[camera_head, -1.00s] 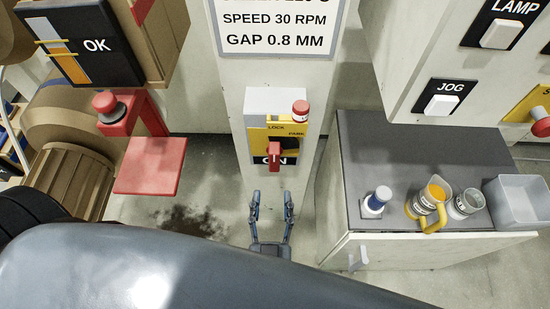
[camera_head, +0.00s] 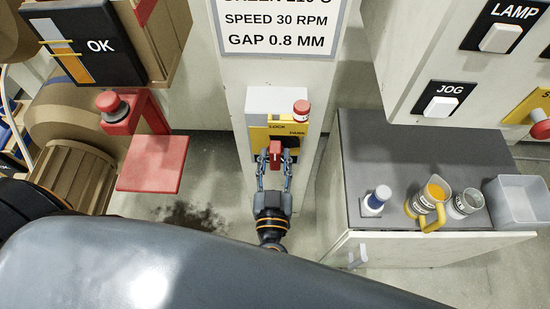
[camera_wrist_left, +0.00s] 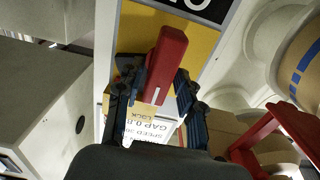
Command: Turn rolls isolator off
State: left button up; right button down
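The isolator is a grey box with a yellow face (camera_head: 258,135) on the pale column, marked LOCK and PARK. Its red handle (camera_head: 276,148) points down, towards where the ON label is now covered by my gripper. My left gripper (camera_head: 275,163) is at the handle, with one finger on each side of it. In the left wrist view the red handle (camera_wrist_left: 166,62) stands between the two spread fingers (camera_wrist_left: 158,90). Whether either finger touches it I cannot tell. My right gripper is not in view.
A small red knob (camera_head: 301,108) sits on the isolator's upper right. A red bracket (camera_head: 152,165) is at left.

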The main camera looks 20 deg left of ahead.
pick_arm(q)
grip_shut()
